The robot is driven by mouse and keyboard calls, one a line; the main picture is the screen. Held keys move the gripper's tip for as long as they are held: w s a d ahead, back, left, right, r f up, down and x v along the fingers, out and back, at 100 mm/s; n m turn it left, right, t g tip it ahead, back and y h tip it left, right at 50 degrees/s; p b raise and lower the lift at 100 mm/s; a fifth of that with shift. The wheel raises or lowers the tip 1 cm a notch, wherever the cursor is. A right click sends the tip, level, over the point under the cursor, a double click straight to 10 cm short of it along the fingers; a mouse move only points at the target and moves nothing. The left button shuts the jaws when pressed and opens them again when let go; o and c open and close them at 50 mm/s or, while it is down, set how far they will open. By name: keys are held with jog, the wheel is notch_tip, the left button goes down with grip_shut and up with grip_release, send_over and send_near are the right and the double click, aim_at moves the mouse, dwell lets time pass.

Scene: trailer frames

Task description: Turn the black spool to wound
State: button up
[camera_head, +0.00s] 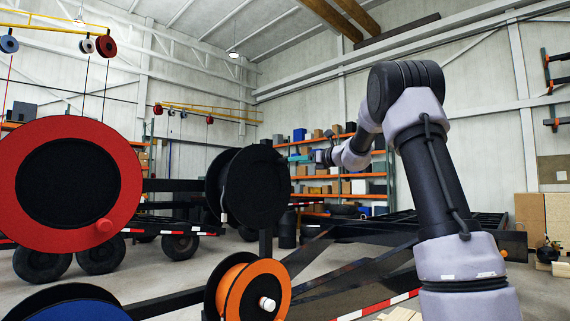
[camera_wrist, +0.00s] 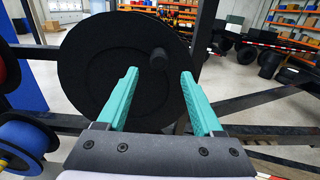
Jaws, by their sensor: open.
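The black spool (camera_head: 256,186) stands upright on a dark frame in the middle of the head view, behind the orange spool. In the wrist view the black spool (camera_wrist: 122,72) fills the upper middle, with a small dark knob (camera_wrist: 158,58) on its face towards the upper right. My gripper (camera_wrist: 158,74) is open, its two teal fingers apart in front of the spool's face. The knob appears between the fingertips, a little beyond them. I cannot tell whether anything touches.
A red spool (camera_head: 118,187) is large at left. An orange spool (camera_head: 237,292) and a blue spool (camera_head: 75,311) sit lower in front. Dark frame beams (camera_head: 330,263) run below and right of the black spool. Shelves (camera_head: 330,172) stand at the back.

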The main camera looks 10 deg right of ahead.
aim_at(285, 162)
jog(key=x, duration=0.8)
jog(key=shift+w+a, duration=0.1)
grip_shut()
dwell(1.2)
